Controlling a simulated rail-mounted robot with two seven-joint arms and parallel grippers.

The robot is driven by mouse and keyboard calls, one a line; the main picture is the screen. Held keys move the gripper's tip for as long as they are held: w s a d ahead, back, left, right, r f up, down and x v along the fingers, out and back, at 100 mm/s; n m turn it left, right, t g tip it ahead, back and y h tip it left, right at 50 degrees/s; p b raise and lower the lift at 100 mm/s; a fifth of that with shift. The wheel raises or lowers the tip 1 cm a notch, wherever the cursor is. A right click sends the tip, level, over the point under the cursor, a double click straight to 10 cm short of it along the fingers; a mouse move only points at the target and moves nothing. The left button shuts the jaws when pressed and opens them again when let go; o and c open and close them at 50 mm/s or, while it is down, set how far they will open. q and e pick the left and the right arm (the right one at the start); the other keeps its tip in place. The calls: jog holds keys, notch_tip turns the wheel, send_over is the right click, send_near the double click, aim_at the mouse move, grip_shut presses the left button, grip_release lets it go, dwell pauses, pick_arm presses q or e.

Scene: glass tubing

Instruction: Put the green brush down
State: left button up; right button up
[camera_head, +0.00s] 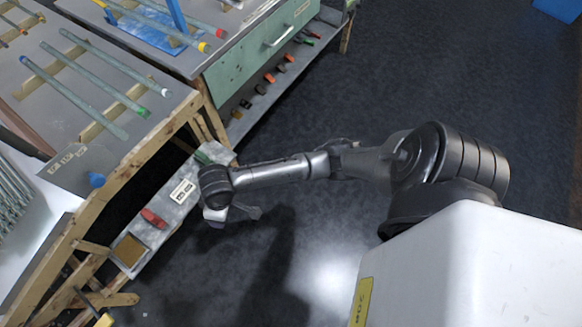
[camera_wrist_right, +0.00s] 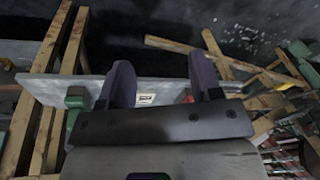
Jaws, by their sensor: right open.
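A green object, probably the green brush (camera_head: 208,155), rests on the low grey plank beside the wooden bench in the head view. It also shows in the right wrist view (camera_wrist_right: 76,98), left of the fingers and partly cut off by the gripper body. My right gripper (camera_wrist_right: 163,82) is open, with nothing visible between its two dark fingers. In the head view the right gripper (camera_head: 243,213) hangs by the right edge of the plank, apart from the green object. My left gripper is out of view.
The low grey plank (camera_head: 176,190) carries a white label and a red brush (camera_head: 153,218). A workbench (camera_head: 90,80) with glass tubes stands on the left. A green drawer cabinet (camera_head: 262,50) has several tools on its low shelf.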

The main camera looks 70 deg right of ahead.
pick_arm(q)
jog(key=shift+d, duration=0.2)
pick_arm(e)
jog(key=s+d+t+h, duration=0.1)
jog(key=s+d+t, duration=0.1)
jog(key=s, duration=1.8)
jog(key=shift+d+r+h, duration=0.3)
jog(key=shift+d+r, duration=0.05)
jog(key=shift+r, duration=0.1)
pick_arm(q)
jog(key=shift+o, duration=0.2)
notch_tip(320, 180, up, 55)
jog(key=p, duration=5.4)
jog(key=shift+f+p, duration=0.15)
jog(key=shift+p, duration=0.15)
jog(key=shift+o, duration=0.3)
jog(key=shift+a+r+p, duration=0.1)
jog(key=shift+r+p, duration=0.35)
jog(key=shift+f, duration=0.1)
pick_arm(e)
notch_tip(320, 180, up, 55)
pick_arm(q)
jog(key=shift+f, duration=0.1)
